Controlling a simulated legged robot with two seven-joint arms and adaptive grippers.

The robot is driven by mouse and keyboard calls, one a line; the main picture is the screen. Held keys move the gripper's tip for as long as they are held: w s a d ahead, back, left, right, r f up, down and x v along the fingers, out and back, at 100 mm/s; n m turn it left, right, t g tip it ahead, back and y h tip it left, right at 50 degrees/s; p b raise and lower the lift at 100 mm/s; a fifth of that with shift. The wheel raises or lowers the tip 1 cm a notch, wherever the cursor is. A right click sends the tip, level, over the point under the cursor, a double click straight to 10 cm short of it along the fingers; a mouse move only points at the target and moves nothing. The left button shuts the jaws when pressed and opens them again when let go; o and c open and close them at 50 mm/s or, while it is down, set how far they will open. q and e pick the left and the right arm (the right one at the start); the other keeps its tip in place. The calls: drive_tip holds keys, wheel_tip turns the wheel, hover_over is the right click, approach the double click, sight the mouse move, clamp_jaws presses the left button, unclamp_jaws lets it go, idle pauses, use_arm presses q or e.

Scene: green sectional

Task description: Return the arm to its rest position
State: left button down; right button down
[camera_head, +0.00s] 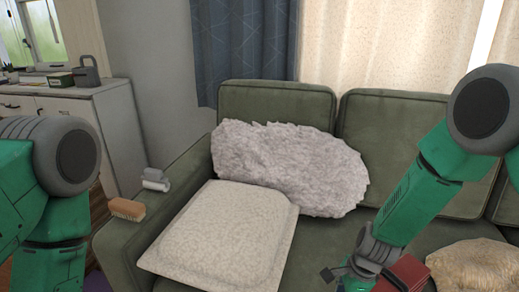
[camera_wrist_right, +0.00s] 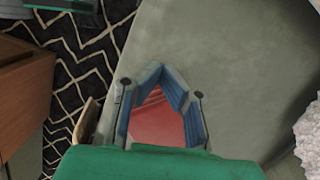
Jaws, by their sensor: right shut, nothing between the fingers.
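My right arm comes in from the right in the head view and reaches down over the green sofa seat. My right gripper (camera_head: 338,273) is low in that view, beside a red object (camera_head: 408,272). In the right wrist view the blue-lined fingers of the gripper (camera_wrist_right: 157,70) come together at their tips and are shut on nothing. The red object (camera_wrist_right: 158,118) shows through the gap behind the fingertips; whether they touch it is hidden. Of my left arm, only bent green links show at the left edge of the head view; its gripper is out of frame.
The sofa (camera_head: 275,104) holds a cream cushion (camera_head: 222,228), a fluffy grey pillow (camera_head: 290,166) and a beige fluffy pillow (camera_head: 475,266). A brush (camera_head: 127,209) and a lint roller (camera_head: 155,180) lie on its left armrest. A patterned rug (camera_wrist_right: 75,60) shows in the wrist view.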

drive_tip(key=s+d+f+n+h, duration=0.1)
drive_tip(key=s+d+n, duration=0.2)
drive_tip(key=s+n, duration=0.6)
drive_tip(key=s+d+f+n+h, duration=0.1)
drive_tip(key=s+d+n, duration=0.3)
drive_tip(key=s+n, duration=0.6)
drive_tip(key=s, duration=0.8)
drive_tip(key=shift+s+d+f, duration=0.25)
drive_tip(key=shift+s, duration=0.05)
